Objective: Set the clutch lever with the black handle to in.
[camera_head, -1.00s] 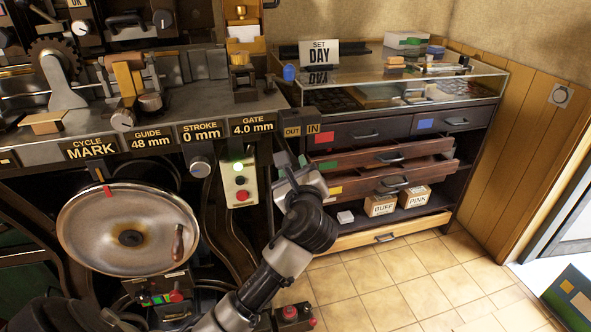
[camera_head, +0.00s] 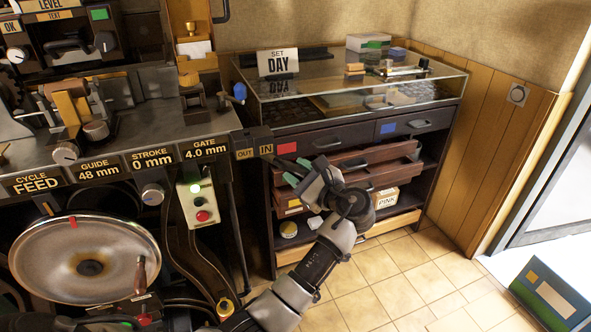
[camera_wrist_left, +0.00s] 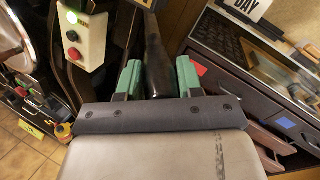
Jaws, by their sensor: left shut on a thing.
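The clutch lever's black handle (camera_wrist_left: 157,65) stands between the green finger pads in the left wrist view. My left gripper (camera_head: 297,173) is shut on it. In the head view the gripper is to the right of and just below the OUT/IN plate (camera_head: 254,149), past the IN end. The handle itself is mostly hidden there by the gripper. In the wrist view my left gripper (camera_wrist_left: 159,80) has one green pad on each side of the handle. My right gripper is not in view.
A control box (camera_head: 197,202) with a lit green lamp and red button hangs left of the gripper. A dark cabinet (camera_head: 350,135) with pulled-out drawers (camera_head: 385,160) stands close behind it. A large metal wheel (camera_head: 60,255) is at lower left. Tiled floor is open at right.

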